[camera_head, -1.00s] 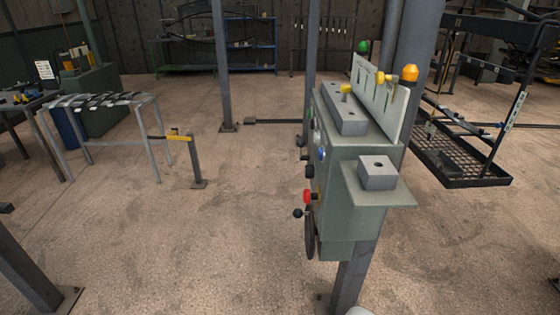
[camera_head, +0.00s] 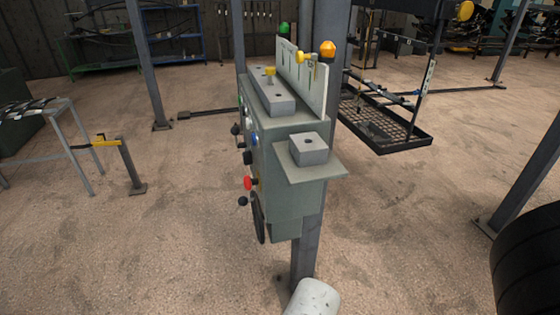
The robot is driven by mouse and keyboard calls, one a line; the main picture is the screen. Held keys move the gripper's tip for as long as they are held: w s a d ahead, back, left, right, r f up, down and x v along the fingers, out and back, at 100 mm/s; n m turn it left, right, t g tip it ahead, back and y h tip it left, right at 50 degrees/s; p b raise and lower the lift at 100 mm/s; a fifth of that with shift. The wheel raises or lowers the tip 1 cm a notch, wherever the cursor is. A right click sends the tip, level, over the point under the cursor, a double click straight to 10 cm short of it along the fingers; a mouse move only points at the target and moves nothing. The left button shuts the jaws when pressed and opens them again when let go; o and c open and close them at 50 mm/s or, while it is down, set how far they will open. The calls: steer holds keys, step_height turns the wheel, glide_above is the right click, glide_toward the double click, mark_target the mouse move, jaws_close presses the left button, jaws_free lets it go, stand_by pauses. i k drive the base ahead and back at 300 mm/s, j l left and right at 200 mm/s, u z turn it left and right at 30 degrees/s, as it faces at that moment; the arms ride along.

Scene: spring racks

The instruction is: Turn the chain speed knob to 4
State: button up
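A grey-green control box (camera_head: 293,200) is mounted on a grey post in the middle of the view. Its control face points left and shows only at a steep angle. On that face are a red knob or button (camera_head: 248,183), several black knobs (camera_head: 247,157), a blue button (camera_head: 253,138) and a black handwheel (camera_head: 259,218). I cannot tell which one is the chain speed knob, and no numbers can be read. My gripper is not in view. A pale rounded piece (camera_head: 314,298) at the bottom edge may be part of my arm.
A grey block (camera_head: 308,149) sits on the box's side shelf. A post with a yellow handle (camera_head: 105,143) and a metal rack table (camera_head: 72,148) stand to the left. A black mesh tray (camera_head: 388,135) is behind right, a dark tyre (camera_head: 528,262) at lower right. Floor left of the box is clear.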

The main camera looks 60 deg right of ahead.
mark_target(247, 160)
steer(key=i+l, duration=0.25)
steer(key=i, duration=0.25)
steer(key=i+l, duration=0.2)
steer(key=i, duration=0.3)
